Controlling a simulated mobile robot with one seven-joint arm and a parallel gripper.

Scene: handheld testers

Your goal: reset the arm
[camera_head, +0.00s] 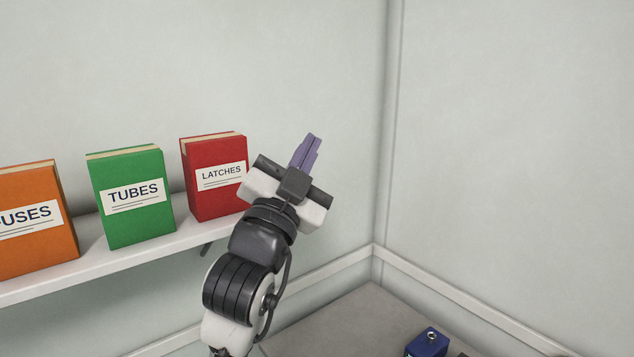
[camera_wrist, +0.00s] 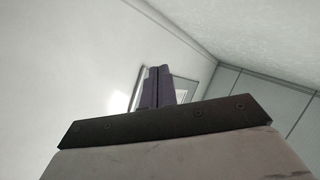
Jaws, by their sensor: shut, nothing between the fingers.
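My gripper (camera_head: 313,140) is raised in the head view, just right of the red box labelled LATCHES (camera_head: 207,200). Its purple fingers are together and empty, pointing up and slightly right toward the wall. The gripper's white body overlaps the right edge of the red box in the picture; I cannot tell whether they touch. In the wrist view the closed fingers (camera_wrist: 158,70) point toward pale walls and the ceiling, with nothing between them.
A white shelf (camera_head: 120,258) holds the red box, a green TUBES box (camera_head: 150,222) and an orange box (camera_head: 40,250) cut by the frame edge. Below right, a grey surface (camera_head: 345,325) carries a blue device (camera_head: 425,343). The wall space right of my gripper is clear.

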